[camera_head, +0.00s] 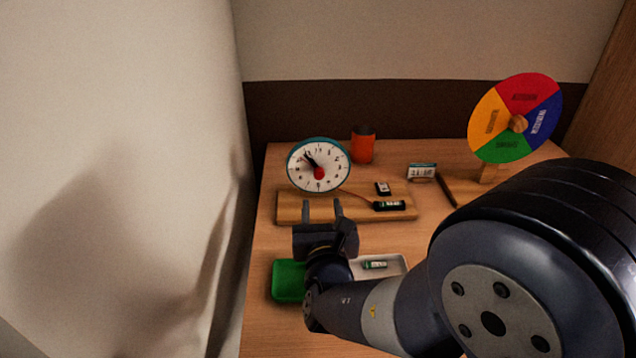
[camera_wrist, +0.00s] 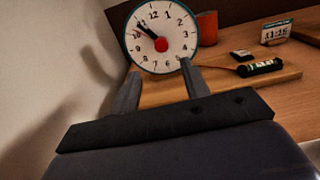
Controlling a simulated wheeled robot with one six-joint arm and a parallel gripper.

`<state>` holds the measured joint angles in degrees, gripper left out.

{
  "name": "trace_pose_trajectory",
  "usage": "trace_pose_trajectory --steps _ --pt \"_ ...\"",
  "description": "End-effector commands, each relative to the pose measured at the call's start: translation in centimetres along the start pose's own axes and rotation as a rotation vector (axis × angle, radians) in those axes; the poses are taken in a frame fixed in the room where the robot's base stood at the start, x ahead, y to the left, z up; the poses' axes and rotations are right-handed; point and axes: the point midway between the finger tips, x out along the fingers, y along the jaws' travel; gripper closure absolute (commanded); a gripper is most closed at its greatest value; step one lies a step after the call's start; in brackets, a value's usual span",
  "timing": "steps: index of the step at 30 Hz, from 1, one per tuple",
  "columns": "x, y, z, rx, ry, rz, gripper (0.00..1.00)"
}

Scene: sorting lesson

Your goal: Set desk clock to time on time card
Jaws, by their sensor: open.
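The desk clock (camera_head: 301,177) has a white face, a teal rim and a red centre knob, and stands upright at the back of a wooden base. It also shows in the wrist view (camera_wrist: 142,57). Both dark hands point up and left, close together, near 10 and 11. The time card (camera_head: 421,171) stands to the right; its digits seem to start with 11, the rest is too small to be sure. It also shows in the wrist view (camera_wrist: 276,32). My gripper (camera_head: 322,206) is open and empty in front of the clock, its fingers pointing towards it.
A battery (camera_head: 389,206) lies on the wooden base (camera_head: 350,214), with a small black piece (camera_head: 383,188) behind. An orange cup (camera_head: 362,146) stands behind the clock. A coloured wheel (camera_head: 500,140) stands right. A green tray (camera_head: 287,281) and white tray (camera_head: 396,263) lie near my arm.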

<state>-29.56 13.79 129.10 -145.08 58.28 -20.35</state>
Motion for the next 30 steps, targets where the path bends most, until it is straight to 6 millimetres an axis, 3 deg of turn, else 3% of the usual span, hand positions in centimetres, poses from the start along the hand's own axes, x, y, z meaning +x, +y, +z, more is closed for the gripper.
trace_pose_trajectory --steps 9,15,21,30 --pt "5.9 -0.2 -0.1 0.002 0.001 -0.005 0.56" --pt "8.8 -0.2 0.0 0.002 0.001 -0.005 0.56" --pt "9.9 -0.2 0.0 0.002 0.002 -0.003 0.56" --pt "10.0 -0.2 0.0 0.002 0.002 -0.003 0.59"
